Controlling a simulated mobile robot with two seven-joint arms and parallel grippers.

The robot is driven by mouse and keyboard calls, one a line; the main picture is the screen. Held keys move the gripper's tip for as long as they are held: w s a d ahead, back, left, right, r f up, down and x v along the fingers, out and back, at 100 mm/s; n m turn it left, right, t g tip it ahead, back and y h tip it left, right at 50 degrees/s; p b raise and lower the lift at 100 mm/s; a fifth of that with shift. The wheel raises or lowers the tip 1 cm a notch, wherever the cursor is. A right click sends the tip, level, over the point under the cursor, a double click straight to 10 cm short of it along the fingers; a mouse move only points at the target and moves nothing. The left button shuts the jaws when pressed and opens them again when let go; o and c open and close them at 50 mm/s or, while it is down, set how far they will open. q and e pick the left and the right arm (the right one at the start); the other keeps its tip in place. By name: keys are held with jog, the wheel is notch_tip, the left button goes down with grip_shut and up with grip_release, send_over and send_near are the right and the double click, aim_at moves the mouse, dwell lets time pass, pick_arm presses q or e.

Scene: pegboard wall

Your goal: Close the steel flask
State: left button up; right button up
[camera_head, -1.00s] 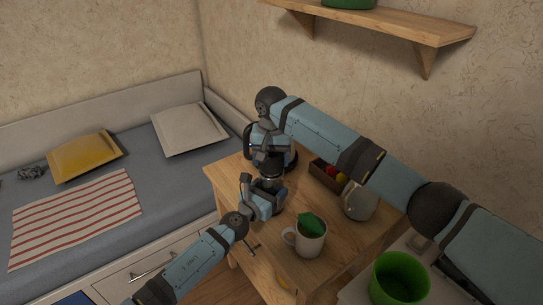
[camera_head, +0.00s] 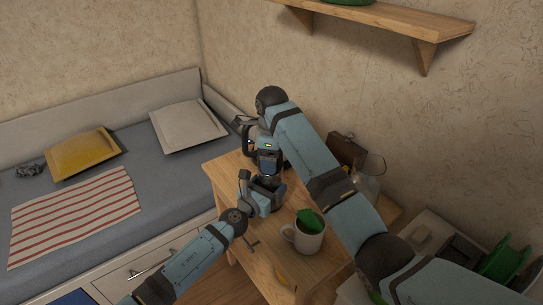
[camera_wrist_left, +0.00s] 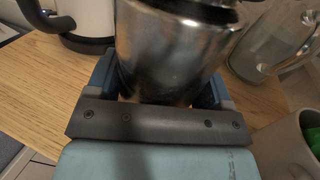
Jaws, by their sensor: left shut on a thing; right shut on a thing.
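The steel flask (camera_wrist_left: 172,58) stands upright between the blue fingers of my left gripper (camera_wrist_left: 160,98) in the left wrist view. In the head view that gripper (camera_head: 263,198) is low over the wooden table, and the flask is mostly hidden by the grippers. The lid's seating on the flask cannot be made out.
A white mug (camera_head: 304,240) holding a green thing (camera_head: 310,220) stands right of my left gripper. A kettle (camera_wrist_left: 88,18) stands behind.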

jog(key=m, duration=0.4)
jog(key=shift+s+a+m, duration=0.1)
jog(key=shift+a+m, duration=0.1)
jog(key=shift+m, duration=0.2)
jog(key=shift+d+m, duration=0.1)
jog(key=shift+m, duration=0.9)
jog(key=o, duration=1)
jog(key=shift+c, duration=0.5)
